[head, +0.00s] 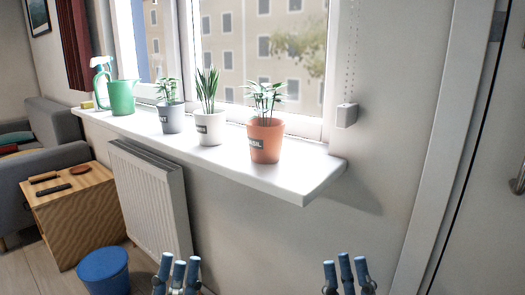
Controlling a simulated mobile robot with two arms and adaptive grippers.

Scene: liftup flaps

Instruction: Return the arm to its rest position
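My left gripper (177,272) shows at the bottom edge of the head view, left of the middle, with blue finger parts pointing up. My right gripper (345,272) shows at the bottom edge, right of the middle, in a similar pose. Both are low in the picture, below the windowsill, and I see no object held in either. The lower parts of both grippers and my arms are cut off by the frame. Whether the fingers are open or shut is not clear.
A white windowsill (315,178) bears a green watering can (122,98), a grey pot (171,118), a white pot (210,128) and an orange pot (265,142). A radiator (150,205), wooden cabinet (85,225) and blue bin (103,270) stand at left. A door (490,200) is at right.

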